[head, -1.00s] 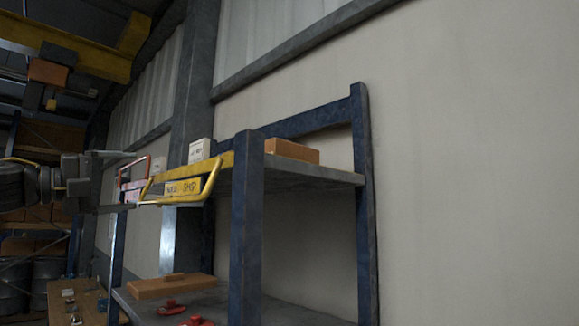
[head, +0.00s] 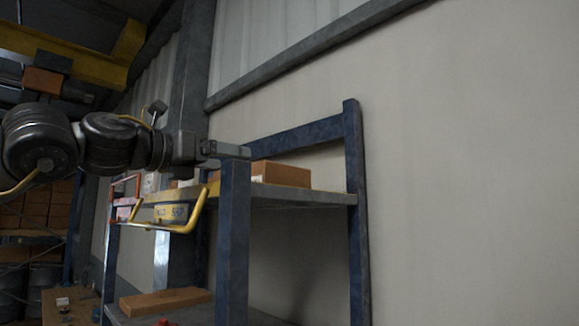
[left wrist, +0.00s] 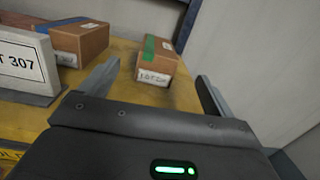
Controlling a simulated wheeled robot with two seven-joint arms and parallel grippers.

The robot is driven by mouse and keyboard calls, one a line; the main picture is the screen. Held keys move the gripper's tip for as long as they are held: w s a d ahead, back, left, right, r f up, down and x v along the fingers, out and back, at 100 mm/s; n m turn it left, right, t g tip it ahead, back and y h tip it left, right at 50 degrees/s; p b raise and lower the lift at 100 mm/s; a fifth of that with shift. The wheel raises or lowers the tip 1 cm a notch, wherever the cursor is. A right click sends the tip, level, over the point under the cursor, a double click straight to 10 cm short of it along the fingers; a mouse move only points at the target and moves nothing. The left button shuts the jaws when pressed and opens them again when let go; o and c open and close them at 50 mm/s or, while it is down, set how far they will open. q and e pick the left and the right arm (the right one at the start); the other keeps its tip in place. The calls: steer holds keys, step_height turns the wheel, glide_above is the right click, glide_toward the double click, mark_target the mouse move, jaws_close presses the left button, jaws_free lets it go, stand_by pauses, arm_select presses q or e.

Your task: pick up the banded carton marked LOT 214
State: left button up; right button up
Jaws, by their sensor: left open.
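A brown carton with a green band (left wrist: 157,60) stands on the yellow shelf top in the left wrist view, a little beyond my fingertips and between their lines. Its white front label is too small to read surely. My left gripper (left wrist: 158,85) is open and empty, with one finger on each side of the view. In the head view my left gripper (head: 226,150) is at the shelf's near corner post, close to a brown carton (head: 282,173) on the upper shelf. I cannot tell whether that is the same carton. My right gripper is not in view.
A second banded brown carton (left wrist: 80,40) stands to the left, partly behind a grey-white sign (left wrist: 24,62) ending in "T 307". A wall (left wrist: 240,45) is close on the right. The blue post (head: 234,240) and yellow rail (head: 172,221) front the shelf.

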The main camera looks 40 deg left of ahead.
mark_target(254, 165)
arm_select(q)
steer(key=shift+w+r+p, duration=0.1)
steer(key=shift+w+p, duration=0.2)
steer(key=shift+w, duration=0.15)
steer(key=shift+w+d+f+y, duration=0.2)
steer(key=shift+w+d+y, duration=0.1)
steer(key=shift+w, duration=0.15)
steer(key=w+p, duration=0.3)
steer(key=w, duration=0.2)
steer(key=shift+w, duration=0.2)
steer(key=shift+w+d+f, duration=0.1)
steer(key=shift+d, duration=0.05)
steer(key=w+p, duration=0.4)
steer(key=shift+w+d, duration=0.2)
steer(key=shift+w, duration=0.05)
steer(key=shift+w+d, duration=0.1)
steer(key=shift+w, duration=0.25)
steer(key=shift+s, duration=0.2)
steer(key=shift+c, duration=0.3)
steer(key=shift+s, duration=0.1)
steer(key=shift+c, duration=1.3)
steer(key=c, duration=0.8)
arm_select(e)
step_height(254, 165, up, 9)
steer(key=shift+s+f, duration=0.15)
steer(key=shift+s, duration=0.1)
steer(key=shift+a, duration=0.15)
